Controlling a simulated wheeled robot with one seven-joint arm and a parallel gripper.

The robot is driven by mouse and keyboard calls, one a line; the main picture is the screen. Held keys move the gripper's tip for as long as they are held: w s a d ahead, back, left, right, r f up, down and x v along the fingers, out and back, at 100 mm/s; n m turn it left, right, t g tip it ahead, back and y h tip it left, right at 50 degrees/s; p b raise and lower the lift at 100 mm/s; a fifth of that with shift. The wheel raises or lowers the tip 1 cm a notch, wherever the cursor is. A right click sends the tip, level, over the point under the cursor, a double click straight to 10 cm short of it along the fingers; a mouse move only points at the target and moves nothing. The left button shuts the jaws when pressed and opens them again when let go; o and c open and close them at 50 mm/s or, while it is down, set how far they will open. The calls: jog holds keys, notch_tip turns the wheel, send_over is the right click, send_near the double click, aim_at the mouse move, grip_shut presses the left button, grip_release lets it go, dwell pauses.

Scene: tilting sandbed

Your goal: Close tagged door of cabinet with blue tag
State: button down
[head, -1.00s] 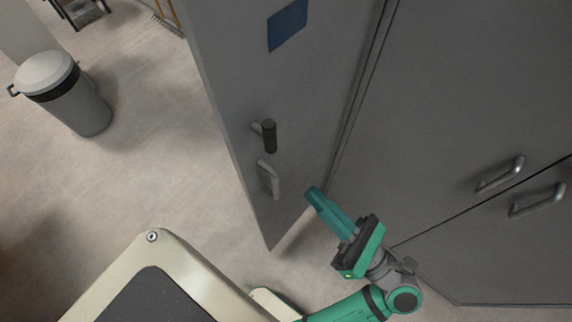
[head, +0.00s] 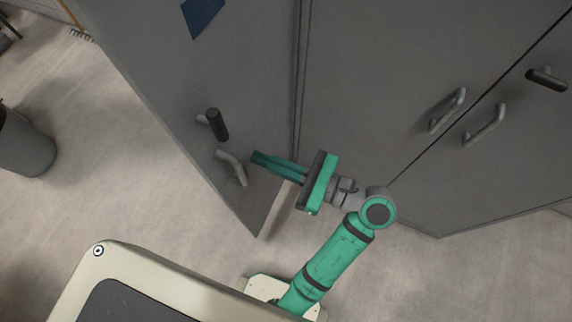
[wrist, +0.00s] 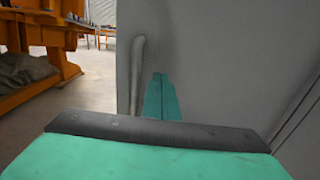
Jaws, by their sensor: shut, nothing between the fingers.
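The cabinet door with the blue tag (head: 200,14) stands open as a grey panel (head: 175,75) in the head view, hinged near the cabinet front. It carries a dark knob-like handle (head: 217,124) and a pale curved handle (head: 232,168). My green gripper (head: 256,160) is shut and empty, its fingertips close to the door face just right of the pale handle. In the wrist view the gripper tips (wrist: 158,78) point at the grey door (wrist: 215,50), with the pale handle (wrist: 137,70) to their left. Whether the tips touch the door I cannot tell.
Closed grey cabinet doors (head: 380,60) with metal handles (head: 448,110) stand to the right. A grey bin (head: 25,145) is on the floor at left. Open floor (head: 110,190) lies left of the door. The wrist view shows an orange structure (wrist: 30,50) beyond the door.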

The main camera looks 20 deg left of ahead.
aim_at(232, 147)
jog(key=a, duration=0.5)
jog(key=shift+w, duration=0.2)
